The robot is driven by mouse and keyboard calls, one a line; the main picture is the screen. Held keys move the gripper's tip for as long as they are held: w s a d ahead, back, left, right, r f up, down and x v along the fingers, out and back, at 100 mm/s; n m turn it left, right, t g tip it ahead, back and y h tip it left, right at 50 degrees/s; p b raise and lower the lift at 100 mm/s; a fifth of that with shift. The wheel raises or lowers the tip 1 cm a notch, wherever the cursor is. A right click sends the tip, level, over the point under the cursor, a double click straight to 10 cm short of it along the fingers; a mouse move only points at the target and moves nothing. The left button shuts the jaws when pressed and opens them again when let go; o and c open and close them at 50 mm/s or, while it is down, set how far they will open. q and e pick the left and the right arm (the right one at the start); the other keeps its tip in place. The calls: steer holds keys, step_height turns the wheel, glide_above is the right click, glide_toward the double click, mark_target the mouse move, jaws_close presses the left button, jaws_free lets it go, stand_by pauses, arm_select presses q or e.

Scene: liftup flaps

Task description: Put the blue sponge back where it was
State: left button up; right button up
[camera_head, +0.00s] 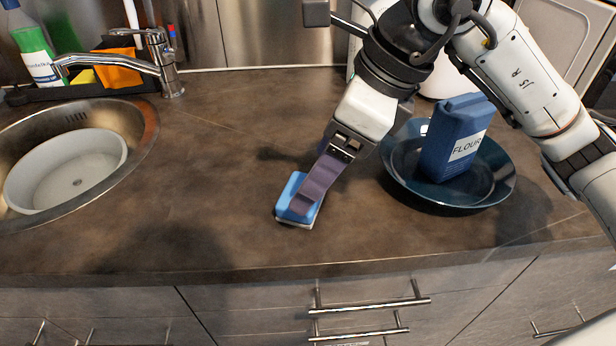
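A blue sponge (284,205) with a pale underside lies on the brown countertop, a little right of the middle of the view. My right gripper (307,201) reaches down to it from the upper right. Its purple-grey finger overlaps the sponge's top and hides part of it. The fingers line up in this view, so I cannot tell whether they are closed on the sponge. The sponge appears at counter level. My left gripper is out of view.
A dark blue bowl (402,178) holding a blue flour package (437,145) stands right of the sponge. A sink (143,140) with a white basin (30,190) is at left. A faucet (165,65) and black caddy (95,90) stand behind it. The counter between sink and sponge is clear.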

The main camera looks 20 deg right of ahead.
steer(key=v, duration=0.7)
steer(key=shift+p, duration=0.3)
